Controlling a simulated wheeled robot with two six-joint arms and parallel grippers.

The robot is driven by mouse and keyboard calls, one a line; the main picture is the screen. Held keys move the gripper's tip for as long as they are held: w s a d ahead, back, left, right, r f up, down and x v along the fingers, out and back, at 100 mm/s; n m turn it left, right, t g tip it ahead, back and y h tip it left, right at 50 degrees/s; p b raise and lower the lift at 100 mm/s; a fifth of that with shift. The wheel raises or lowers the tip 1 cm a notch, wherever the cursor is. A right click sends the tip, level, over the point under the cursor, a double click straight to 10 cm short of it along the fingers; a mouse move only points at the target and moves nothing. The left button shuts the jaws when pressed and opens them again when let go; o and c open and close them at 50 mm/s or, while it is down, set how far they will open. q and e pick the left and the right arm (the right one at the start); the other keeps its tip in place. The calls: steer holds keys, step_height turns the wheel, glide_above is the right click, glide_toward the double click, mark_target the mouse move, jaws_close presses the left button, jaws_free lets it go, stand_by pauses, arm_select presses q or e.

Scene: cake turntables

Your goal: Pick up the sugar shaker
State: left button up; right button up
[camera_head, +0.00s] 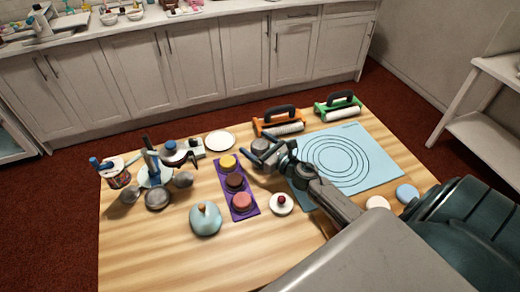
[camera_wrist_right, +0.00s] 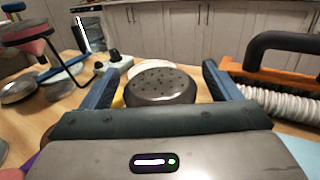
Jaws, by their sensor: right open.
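The sugar shaker looks like the dark round thing with a perforated top (camera_wrist_right: 160,84). In the right wrist view it stands between the two blue fingers of my open right gripper (camera_wrist_right: 160,70), with gaps visible at its sides. In the head view the shaker (camera_head: 260,145) shows just behind the right gripper (camera_head: 264,156), partly hidden by it. I cannot tell whether either finger touches it. My left gripper is not in view.
A purple tray (camera_head: 247,212) with several round cakes lies left of the gripper. An orange-framed roller (camera_head: 277,125) stands close behind the shaker. A blue ringed mat (camera_head: 378,178) lies right. A white plate (camera_head: 220,140), a pale-blue dome (camera_head: 205,220) and a cherry-topped saucer (camera_head: 281,210) stand nearby.

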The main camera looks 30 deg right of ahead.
steer(key=shift+w, duration=0.35)
steer(key=shift+s, duration=0.1)
steer(key=shift+c, duration=0.4)
steer(key=c, duration=1.1)
steer(key=shift+c, duration=0.2)
step_height(320, 180, up, 10)
steer(key=p, duration=0.6)
steer(key=shift+p, duration=0.35)
steer(key=s+a+r+n+y+b, duration=0.1)
steer(key=s+a+r+y+b, duration=0.1)
steer(key=s+a, duration=0.3)
steer(key=s+a+r+n+g+y+b, duration=0.1)
steer(key=s+a, duration=0.4)
steer(key=a, duration=0.5)
steer(key=shift+a+r+n+g+y+b, duration=0.3)
steer(key=shift+r+n+y+b, duration=0.2)
steer(key=shift+r+y+b, duration=0.65)
